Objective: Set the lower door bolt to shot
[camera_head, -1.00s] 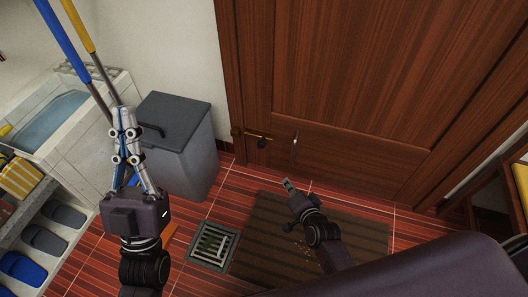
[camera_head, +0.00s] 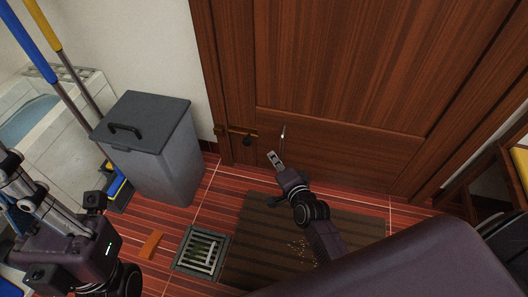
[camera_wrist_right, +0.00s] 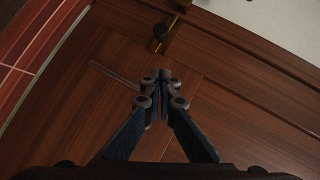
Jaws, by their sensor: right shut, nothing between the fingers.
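The lower door bolt (camera_head: 240,132) is a brass bar with a dark round knob (camera_head: 247,141), low on the left side of the brown wooden door (camera_head: 350,75). A small keeper (camera_head: 219,131) sits left of it on the frame. I cannot tell whether the bar enters it. The bolt also shows at the top of the right wrist view (camera_wrist_right: 171,38). My right gripper (camera_head: 272,156) is shut and empty, below and right of the knob, apart from it. My left gripper (camera_head: 12,165) is at the left edge, partly cut off; its fingertips are unclear.
A thin silver bar (camera_head: 283,132) stands on the door right of the bolt. A grey bin (camera_head: 150,150) stands left of the door. A dark mat (camera_head: 255,225) and floor drain (camera_head: 202,251) lie below. Blue and yellow poles (camera_head: 48,38) lean at upper left.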

